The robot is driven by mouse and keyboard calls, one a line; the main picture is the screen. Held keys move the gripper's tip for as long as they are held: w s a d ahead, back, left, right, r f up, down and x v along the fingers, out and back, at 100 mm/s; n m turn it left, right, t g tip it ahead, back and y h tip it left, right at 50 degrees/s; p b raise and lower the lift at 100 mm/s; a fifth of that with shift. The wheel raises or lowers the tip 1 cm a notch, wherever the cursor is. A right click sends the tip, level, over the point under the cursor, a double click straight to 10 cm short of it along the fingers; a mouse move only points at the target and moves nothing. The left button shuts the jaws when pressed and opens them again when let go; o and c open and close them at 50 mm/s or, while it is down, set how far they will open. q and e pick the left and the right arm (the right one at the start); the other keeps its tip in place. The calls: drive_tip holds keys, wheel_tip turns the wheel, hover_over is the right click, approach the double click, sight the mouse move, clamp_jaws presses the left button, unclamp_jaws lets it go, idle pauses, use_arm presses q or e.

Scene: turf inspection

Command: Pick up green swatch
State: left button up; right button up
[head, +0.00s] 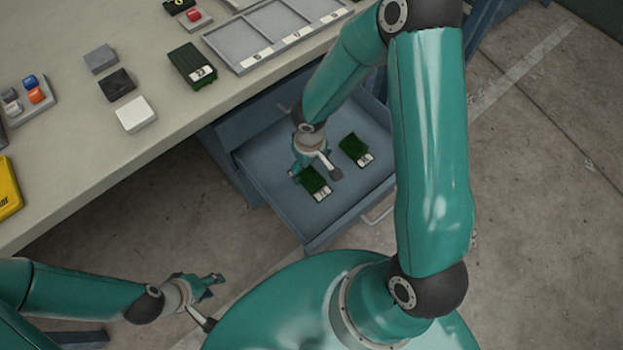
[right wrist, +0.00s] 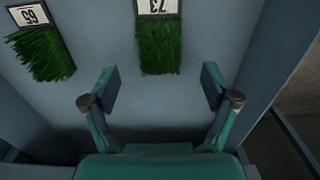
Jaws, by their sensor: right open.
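Two green swatches with white number labels lie in the open blue drawer (head: 262,150). The nearer swatch (head: 314,184) is partly beside and under my right gripper (head: 312,168). In the right wrist view my right gripper (right wrist: 157,90) is open and empty. A swatch labelled 73 (right wrist: 157,48) lies straight ahead, between the lines of its fingers and apart from them. A swatch labelled 65 (right wrist: 42,52) lies off to the left. The other drawer swatch (head: 353,149) also shows in the head view. My left gripper (head: 214,285) is open and empty, low at the left.
The table (head: 160,100) above holds another green swatch (head: 192,66), grey, black and white blocks, a grey divided tray (head: 245,55) and a yellow item (head: 8,187). The drawer's walls stand close around my right gripper. A drawer handle (head: 378,212) projects at the front.

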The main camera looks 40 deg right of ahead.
sight(310, 176)
wheel_tip(310, 176, down, 5)
drive_tip(key=shift+w+f+b, duration=0.1)
drive_tip(key=shift+b, duration=0.5)
drive_tip(key=c, duration=0.9)
